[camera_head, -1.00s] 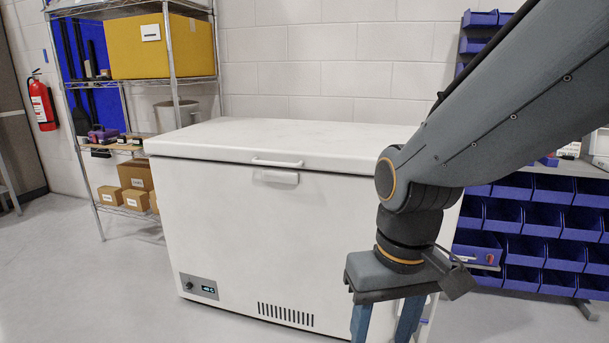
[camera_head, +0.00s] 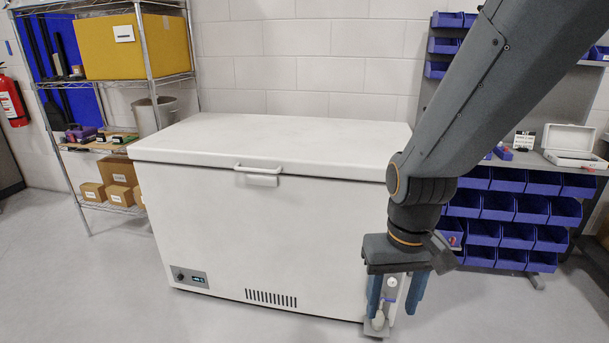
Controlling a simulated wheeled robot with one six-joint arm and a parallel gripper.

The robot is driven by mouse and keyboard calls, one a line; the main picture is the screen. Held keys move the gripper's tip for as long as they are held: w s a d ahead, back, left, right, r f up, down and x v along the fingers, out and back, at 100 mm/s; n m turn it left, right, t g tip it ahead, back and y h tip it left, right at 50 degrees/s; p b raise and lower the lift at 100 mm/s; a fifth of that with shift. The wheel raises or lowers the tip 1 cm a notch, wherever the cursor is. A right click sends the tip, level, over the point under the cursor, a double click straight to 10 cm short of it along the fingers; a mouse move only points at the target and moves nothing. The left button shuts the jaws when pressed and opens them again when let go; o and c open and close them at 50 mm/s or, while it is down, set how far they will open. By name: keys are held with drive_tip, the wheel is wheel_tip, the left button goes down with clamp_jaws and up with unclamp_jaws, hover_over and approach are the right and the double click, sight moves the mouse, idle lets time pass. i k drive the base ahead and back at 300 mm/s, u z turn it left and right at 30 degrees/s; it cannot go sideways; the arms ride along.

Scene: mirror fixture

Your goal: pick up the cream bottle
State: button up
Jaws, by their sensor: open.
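My gripper (camera_head: 392,306) points down at the lower right of the head view, in front of the freezer's right front corner. Its two blue fingers are apart, so it is open. A small cream, rounded object (camera_head: 379,320), which looks like the cream bottle, shows low between the fingers, near the left fingertip. It seems to stand on a small grey ledge (camera_head: 374,333). A small white round part (camera_head: 392,282) shows higher between the fingers. The fingers partly hide this spot, and I cannot tell whether they touch the bottle.
A large white chest freezer (camera_head: 260,235) with a shut lid fills the middle. A wire shelf with a yellow box (camera_head: 138,46) and cartons stands at left. Blue bins (camera_head: 512,208) and a bench with an open white case (camera_head: 567,146) stand at right. The front floor is clear.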

sight(377, 324)
drive_tip(key=u, duration=1.9)
drive_tip(key=k, duration=1)
drive_tip(key=z, duration=1.85)
drive_tip(key=i, duration=0.5)
